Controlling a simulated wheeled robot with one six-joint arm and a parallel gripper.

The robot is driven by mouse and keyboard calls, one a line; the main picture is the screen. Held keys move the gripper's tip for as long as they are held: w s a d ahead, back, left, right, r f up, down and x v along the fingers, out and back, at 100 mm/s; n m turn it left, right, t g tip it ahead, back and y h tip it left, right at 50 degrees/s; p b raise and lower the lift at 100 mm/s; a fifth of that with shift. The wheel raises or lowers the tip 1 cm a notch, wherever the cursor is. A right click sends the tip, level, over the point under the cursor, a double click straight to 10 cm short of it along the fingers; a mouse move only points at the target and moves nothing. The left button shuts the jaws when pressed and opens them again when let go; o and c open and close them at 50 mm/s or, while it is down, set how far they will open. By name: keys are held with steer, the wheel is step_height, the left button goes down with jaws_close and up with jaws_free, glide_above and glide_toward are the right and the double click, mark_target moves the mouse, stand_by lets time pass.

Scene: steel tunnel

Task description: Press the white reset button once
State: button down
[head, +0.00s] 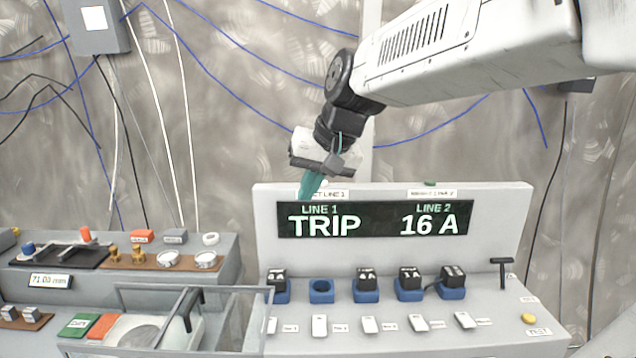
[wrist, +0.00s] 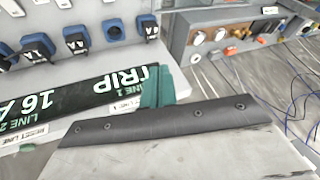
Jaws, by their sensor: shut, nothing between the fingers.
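My gripper (head: 309,187) has teal fingers and is shut and empty. It points down at the top edge of the grey console (head: 520,215), over the left part of the Line 1 reset label (head: 332,194). In the wrist view the teal fingers (wrist: 157,88) are beside that label (wrist: 122,107). I cannot clearly make out a white reset button; the fingers may hide it. Whether they touch anything is unclear. A small green button (head: 430,183) sits on the top edge above the Line 2 label (head: 432,193). The display (head: 376,218) reads TRIP for Line 1 and 16 A for Line 2.
Below the display are blue sockets (head: 321,292), several with black plugs (head: 366,275), white switches (head: 320,325), a black T-handle (head: 502,270) and a yellow button (head: 528,318). A second bench (head: 225,262) stands left. Cables hang on the wall behind.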

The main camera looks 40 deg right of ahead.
mark_target(325, 183)
steer(key=w+d+r+m+t, duration=0.2)
steer(key=w+d+r, duration=0.1)
steer(key=w+d, duration=0.4)
steer(key=w+d+r+m+t+h, duration=0.1)
steer(key=w+d+r+m, duration=0.1)
steer(key=w+d, duration=0.5)
steer(key=shift+w+r+t, duration=0.15)
steer(key=shift+r+t, duration=0.25)
steer(key=shift+r, duration=0.5)
steer(key=shift+f, duration=0.15)
steer(key=shift+f, duration=4.3)
steer(key=shift+f, duration=0.1)
steer(key=shift+f, duration=0.3)
steer(key=shift+f, duration=0.45)
steer(key=shift+r, duration=0.9)
